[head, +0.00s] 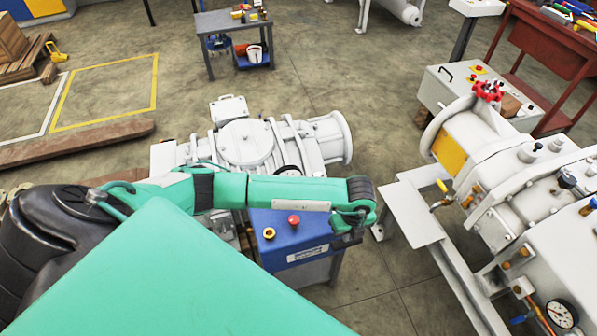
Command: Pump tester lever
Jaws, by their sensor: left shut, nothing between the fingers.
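A blue box (297,262) with a red button (293,220), a yellow-ringed button (269,233) and a white label stands in front of the white pump machine (245,143). I cannot make out a tester lever for certain; my arm covers part of the box top. My left arm reaches in from the left across the front of the pump. My left gripper (347,222) is at the right edge of the blue box, pointing down, shut and small in view, with nothing seen in it. My right gripper is out of view.
A large white machine (520,205) with a gauge (561,313), red handwheel (488,90) and flat side plate (411,213) stands close on the right. A grey cart (232,20) and a red workbench (548,40) are behind. Open floor lies beyond the pump.

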